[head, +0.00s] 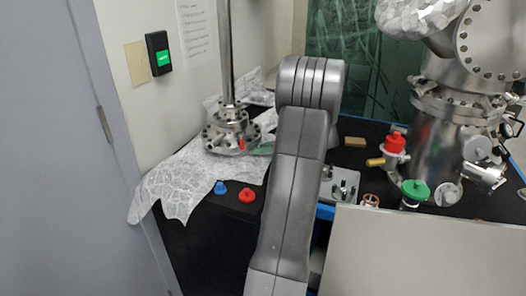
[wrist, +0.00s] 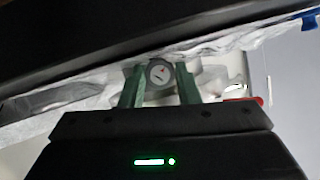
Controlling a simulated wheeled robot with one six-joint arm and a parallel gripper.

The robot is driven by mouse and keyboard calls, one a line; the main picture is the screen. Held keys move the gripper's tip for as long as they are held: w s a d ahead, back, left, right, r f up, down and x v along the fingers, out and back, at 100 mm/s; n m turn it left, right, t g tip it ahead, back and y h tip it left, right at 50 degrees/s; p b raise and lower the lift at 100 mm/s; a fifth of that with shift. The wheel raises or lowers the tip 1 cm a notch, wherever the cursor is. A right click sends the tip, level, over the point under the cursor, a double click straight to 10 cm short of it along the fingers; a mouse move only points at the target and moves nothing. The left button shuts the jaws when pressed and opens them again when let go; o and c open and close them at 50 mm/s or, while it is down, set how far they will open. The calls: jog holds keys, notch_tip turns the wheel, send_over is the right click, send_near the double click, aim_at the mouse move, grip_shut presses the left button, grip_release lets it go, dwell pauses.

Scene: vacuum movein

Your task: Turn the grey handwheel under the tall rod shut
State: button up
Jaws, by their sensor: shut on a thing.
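The tall rod (head: 225,50) stands upright on a round bolted metal base (head: 224,132) at the back left in the head view. In the wrist view the grey handwheel (wrist: 159,72) shows as a small round wheel with a pale face and a small reddish mark. My gripper (wrist: 160,86) has one green finger on each side of the wheel and is shut on it. In the head view only a bit of green finger (head: 262,150) shows beside the base; my arm hides the rest. I cannot make out the handwheel there.
Crumpled foil (head: 178,180) lies under and around the base. A blue knob (head: 220,187) and a red knob (head: 247,195) are on the black bench in front. A red-topped valve (head: 395,143), a green knob (head: 415,190) and a large steel chamber (head: 445,130) stand right of my arm.

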jog(key=shift+m+g, duration=0.4)
jog(key=shift+m, duration=0.3)
jog(key=o, duration=1)
jog(key=shift+c, duration=0.2)
jog(key=shift+d, duration=0.1)
jog(key=v, duration=1.3)
jog(key=shift+d, duration=0.45)
